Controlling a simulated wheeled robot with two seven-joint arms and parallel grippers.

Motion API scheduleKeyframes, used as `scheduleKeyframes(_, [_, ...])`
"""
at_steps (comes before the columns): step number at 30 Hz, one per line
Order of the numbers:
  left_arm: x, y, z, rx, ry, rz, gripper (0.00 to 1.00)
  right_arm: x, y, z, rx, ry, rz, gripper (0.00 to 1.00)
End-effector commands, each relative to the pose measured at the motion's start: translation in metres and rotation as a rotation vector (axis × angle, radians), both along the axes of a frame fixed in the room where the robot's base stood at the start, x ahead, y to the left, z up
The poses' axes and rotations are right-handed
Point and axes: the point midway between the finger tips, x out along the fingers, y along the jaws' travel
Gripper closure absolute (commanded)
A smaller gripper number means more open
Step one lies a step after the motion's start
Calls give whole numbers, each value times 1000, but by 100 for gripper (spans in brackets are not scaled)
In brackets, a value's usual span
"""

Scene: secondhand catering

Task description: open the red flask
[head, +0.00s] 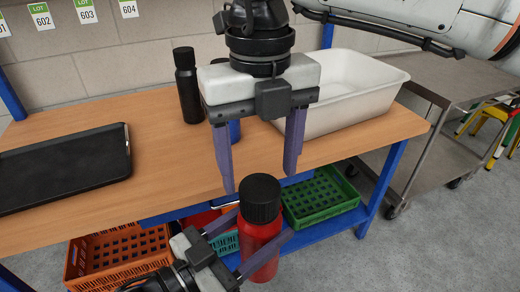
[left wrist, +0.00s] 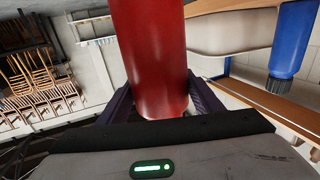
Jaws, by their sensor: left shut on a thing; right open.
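The red flask (head: 261,245) has a black ribbed cap (head: 260,198) and stands roughly upright in the air before the table's front edge. My left gripper (head: 264,224) is shut on the flask's body from the lower left. In the left wrist view the red body (left wrist: 152,55) fills the space between the fingers; its cap is out of that picture. My right gripper (head: 259,183) is open and points down over the flask. Its fingertips appear on either side of the cap's top; whether they touch it I cannot tell.
A black flask (head: 188,88), a partly hidden blue flask (head: 234,130), a black tray (head: 65,170) and a white tub (head: 345,100) are on the wooden table (head: 165,165). Green (head: 320,205) and orange (head: 118,258) crates sit below. A steel cart (head: 425,150) stands right.

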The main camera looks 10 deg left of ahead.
Motion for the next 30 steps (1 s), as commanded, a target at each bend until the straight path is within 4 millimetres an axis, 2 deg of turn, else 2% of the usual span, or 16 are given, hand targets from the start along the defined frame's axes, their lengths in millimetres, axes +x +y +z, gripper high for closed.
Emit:
scheduleKeyframes(3, [0,0,2,-2,-4,-1,100,-1,0,-21,-1,3,2,36])
scheduleKeyframes(9, [0,0,2,-2,-4,-1,100,0,0,-46,0,2,1,36])
scheduleKeyframes(14, [0,0,2,-2,-4,-1,100,0,0,-54,0,0,2,36])
scheduleKeyframes(21, [0,0,2,-2,-4,-1,100,0,0,-55,1,-1,2,36])
scheduleKeyframes(22, [0,0,2,-2,-4,-1,100,0,0,-55,1,-1,2,38])
scheduleKeyframes(29, [0,0,2,-2,-4,-1,100,0,0,-55,0,0,2,76])
scheduleKeyframes(30, [0,0,2,-2,-4,-1,100,0,0,-55,0,0,3,78])
